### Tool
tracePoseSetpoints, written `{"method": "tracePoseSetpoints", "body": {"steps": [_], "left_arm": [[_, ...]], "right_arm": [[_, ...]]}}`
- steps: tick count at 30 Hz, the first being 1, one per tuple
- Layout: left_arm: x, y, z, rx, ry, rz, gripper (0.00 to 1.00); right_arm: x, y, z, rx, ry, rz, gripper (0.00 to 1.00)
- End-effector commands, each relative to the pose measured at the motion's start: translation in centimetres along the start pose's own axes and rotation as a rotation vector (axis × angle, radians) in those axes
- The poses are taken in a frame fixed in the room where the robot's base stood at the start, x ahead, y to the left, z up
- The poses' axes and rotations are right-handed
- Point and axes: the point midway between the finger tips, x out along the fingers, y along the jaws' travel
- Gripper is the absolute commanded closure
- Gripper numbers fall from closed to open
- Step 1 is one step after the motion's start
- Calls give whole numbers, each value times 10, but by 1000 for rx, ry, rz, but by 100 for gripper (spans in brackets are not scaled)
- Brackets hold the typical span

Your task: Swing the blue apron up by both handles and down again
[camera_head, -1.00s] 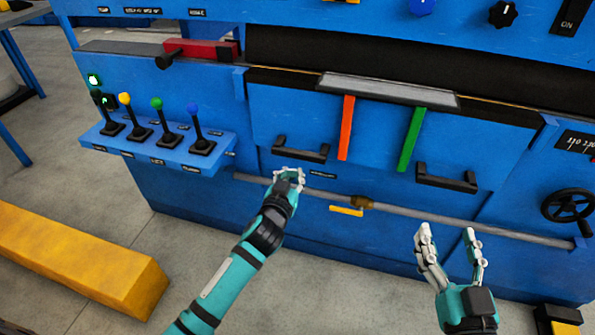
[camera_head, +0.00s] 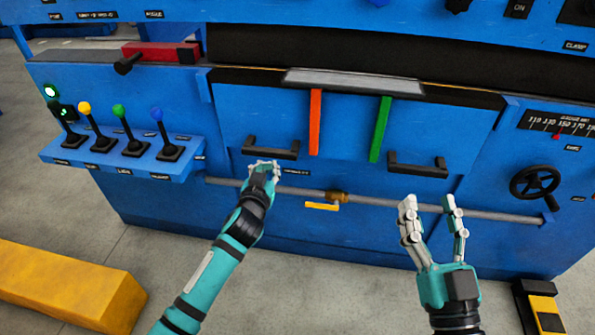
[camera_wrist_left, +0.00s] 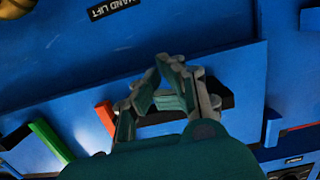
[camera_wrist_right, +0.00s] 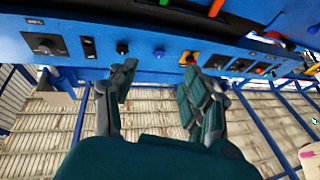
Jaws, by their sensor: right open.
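The blue apron (camera_head: 347,137) is the wide front flap of the panel, hanging down, with an orange strip and a green strip on it. Its left black handle (camera_head: 270,148) and right black handle (camera_head: 418,166) stand out near its lower corners. My left gripper (camera_head: 263,166) is just below the left handle. In the left wrist view its fingertips (camera_wrist_left: 180,70) lean close together in front of the black handle (camera_wrist_left: 228,93); whether they grip it is unclear. My right gripper (camera_head: 430,203) is open and empty, below and apart from the right handle.
A grey horizontal pipe (camera_head: 385,199) with a yellow lever (camera_head: 322,206) runs below the apron. A shelf of levers (camera_head: 122,155) juts out at left. A black handwheel (camera_head: 534,182) is at right. A yellow block (camera_head: 70,287) lies on the floor at left.

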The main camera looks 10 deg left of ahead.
Motion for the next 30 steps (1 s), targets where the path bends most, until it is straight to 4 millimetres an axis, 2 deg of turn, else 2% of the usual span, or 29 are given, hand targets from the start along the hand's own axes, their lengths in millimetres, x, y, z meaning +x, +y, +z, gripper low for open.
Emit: {"method": "tracePoseSetpoints", "body": {"steps": [1, 6, 8, 10, 11, 18, 21, 25, 30], "left_arm": [[0, 0, 0, 0, 0, 0, 100], [0, 0, 0, 0, 0, 0, 100], [0, 0, 0, 0, 0, 0, 100], [0, 0, 0, 0, 0, 0, 100], [0, 0, 0, 0, 0, 0, 100], [0, 0, 0, 0, 0, 0, 100], [0, 0, 0, 0, 0, 0, 100], [0, 0, 0, 0, 0, 0, 100], [0, 0, 0, 0, 0, 0, 100]], "right_arm": [[0, 0, 0, 0, 0, 0, 59], [1, 1, 3, -1, -8, 2, 81], [4, 4, 11, -6, -28, 10, 89], [9, 10, 28, -16, -70, 27, 98], [13, 13, 37, -21, -93, 38, 100], [36, 53, 133, -44, -352, 161, 100], [40, 67, 164, -41, -443, 209, 100], [41, 77, 188, -35, -519, 248, 100], [47, 81, 198, -34, -540, 259, 100]]}}
